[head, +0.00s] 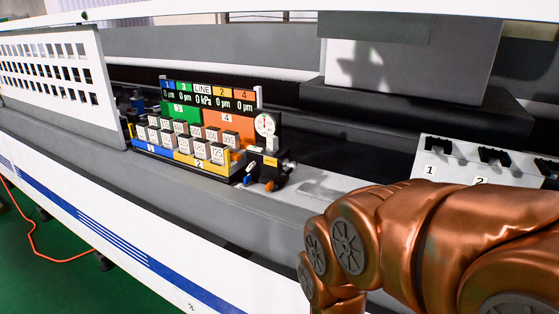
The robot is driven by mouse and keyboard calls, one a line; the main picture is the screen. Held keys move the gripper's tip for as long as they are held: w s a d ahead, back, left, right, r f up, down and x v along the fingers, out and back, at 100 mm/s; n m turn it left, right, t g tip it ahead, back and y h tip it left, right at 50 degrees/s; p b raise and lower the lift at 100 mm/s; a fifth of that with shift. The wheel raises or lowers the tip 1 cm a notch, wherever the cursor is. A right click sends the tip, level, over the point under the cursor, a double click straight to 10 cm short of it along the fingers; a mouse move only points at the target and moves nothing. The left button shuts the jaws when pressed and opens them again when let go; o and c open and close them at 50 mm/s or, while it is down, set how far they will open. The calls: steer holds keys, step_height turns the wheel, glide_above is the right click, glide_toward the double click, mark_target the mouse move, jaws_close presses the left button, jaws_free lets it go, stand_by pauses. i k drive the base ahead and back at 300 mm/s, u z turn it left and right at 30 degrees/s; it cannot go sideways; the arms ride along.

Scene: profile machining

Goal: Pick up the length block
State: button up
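Several small grey blocks with white numbered labels, which look like the length blocks, stand in two rows in a coloured rack (206,167). One front-row block (218,153) at the right end has a label that seems to read 125; most other labels are too small to read surely. Behind them are a green panel (180,112) marked 3 and an orange panel (227,122) marked 4. My copper-coloured arm fills the lower right, apart from the rack in the picture. My gripper is outside the view, so its state is hidden.
A perforated white cover (62,70) stands left. A white panel (455,160) with black clips is right. A grey block (408,65) stands behind.

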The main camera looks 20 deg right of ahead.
mark_target(271, 141)
steer(key=u, duration=0.8)
steer(key=i, duration=0.4)
steer(key=z, duration=0.05)
